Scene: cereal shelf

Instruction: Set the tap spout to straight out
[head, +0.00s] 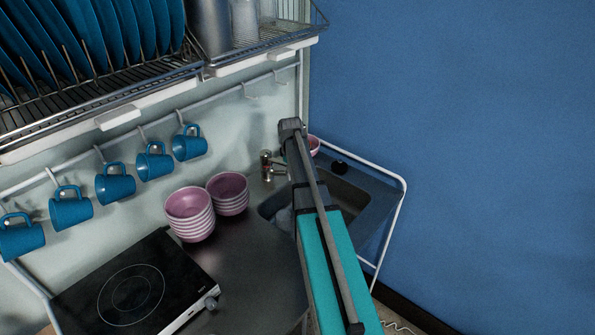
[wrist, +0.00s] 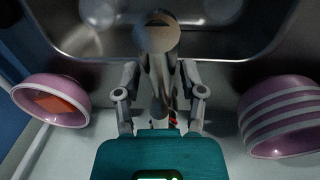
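The metal tap (wrist: 157,62) stands in the middle of the wrist view, its spout pointing up the picture over the sink. It looks nearly in line with my gripper. My gripper (wrist: 161,78) is open, one finger on each side of the tap; a gap seems to show on both sides, though contact lower down is hard to judge. In the head view the tap (head: 267,165) shows just left of my arm, at the back of the sink (head: 345,200). My fingers cannot be made out in the head view.
Striped pink bowls (head: 228,194) stand left of the sink; they also show right in the wrist view (wrist: 285,118). A single pink bowl (wrist: 52,100) is on the other side. Blue mugs (head: 155,161) hang under the dish rack (head: 150,85). A hob (head: 135,290) lies left.

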